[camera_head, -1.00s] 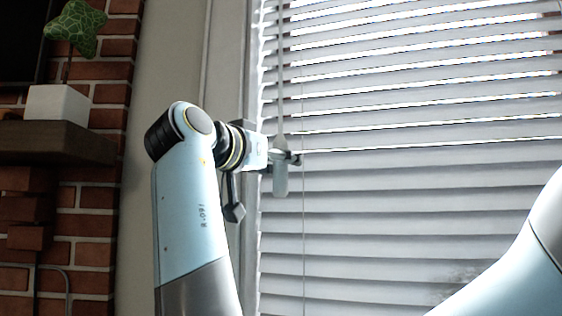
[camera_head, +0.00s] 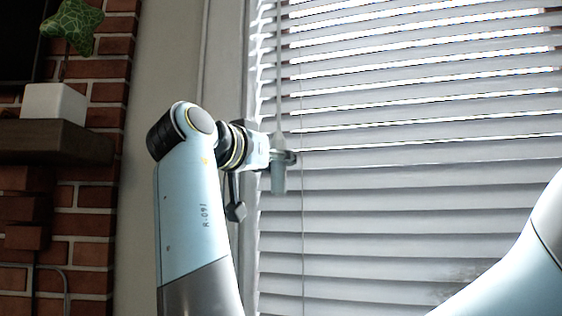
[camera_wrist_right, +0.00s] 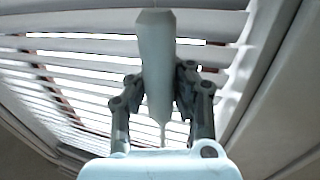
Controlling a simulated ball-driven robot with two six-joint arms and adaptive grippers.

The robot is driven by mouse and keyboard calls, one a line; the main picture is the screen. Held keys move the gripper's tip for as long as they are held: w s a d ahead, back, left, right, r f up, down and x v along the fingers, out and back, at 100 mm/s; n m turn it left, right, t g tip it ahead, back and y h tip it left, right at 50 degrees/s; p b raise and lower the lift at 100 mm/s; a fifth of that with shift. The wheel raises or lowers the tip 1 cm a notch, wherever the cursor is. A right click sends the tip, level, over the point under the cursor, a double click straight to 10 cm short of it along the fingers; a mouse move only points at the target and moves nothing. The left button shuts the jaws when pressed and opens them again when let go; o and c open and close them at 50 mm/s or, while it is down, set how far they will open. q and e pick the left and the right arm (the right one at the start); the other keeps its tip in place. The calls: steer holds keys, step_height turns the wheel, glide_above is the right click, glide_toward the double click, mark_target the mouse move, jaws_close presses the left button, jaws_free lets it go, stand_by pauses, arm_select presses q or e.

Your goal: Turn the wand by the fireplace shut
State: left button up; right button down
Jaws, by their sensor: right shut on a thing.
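The blind's wand (camera_head: 279,85) hangs as a thin rod near the left edge of the window blind (camera_head: 400,200), with a thicker grey handle (camera_head: 279,179) at its lower end. My right gripper (camera_head: 284,158) reaches it from the left and is shut on the wand's handle. In the right wrist view the pale handle (camera_wrist_right: 156,60) stands between the two dark fingers (camera_wrist_right: 162,90). Bright gaps show between the upper slats; the lower slats look nearly closed. My left gripper is not in view.
A brick fireplace wall (camera_head: 92,225) stands at the left, with a wooden mantel (camera_head: 60,141) holding a white pot (camera_head: 54,103) and a green star-shaped plant (camera_head: 74,27). The window frame (camera_head: 215,75) is close beside my right gripper.

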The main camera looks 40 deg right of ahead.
steer(key=shift+f, duration=0.2)
steer(key=shift+f+n+t+b, duration=0.1)
steer(key=shift+n+t+b, duration=0.25)
steer(key=shift+t, duration=0.25)
steer(key=shift+w+a+n+t+y, duration=0.15)
steer(key=shift+n+t+y, duration=0.55)
steer(key=shift+n+t, duration=0.6)
steer(key=shift+m, duration=0.25)
steer(key=c, duration=1.8)
jaws_free()
steer(key=o, duration=0.7)
steer(key=shift+s+a+r, duration=0.2)
steer(key=shift+a+r, duration=0.1)
steer(key=shift+a, duration=0.15)
steer(key=shift+d, duration=0.3)
step_height(320, 180, up, 10)
steer(key=shift+w+f, duration=0.1)
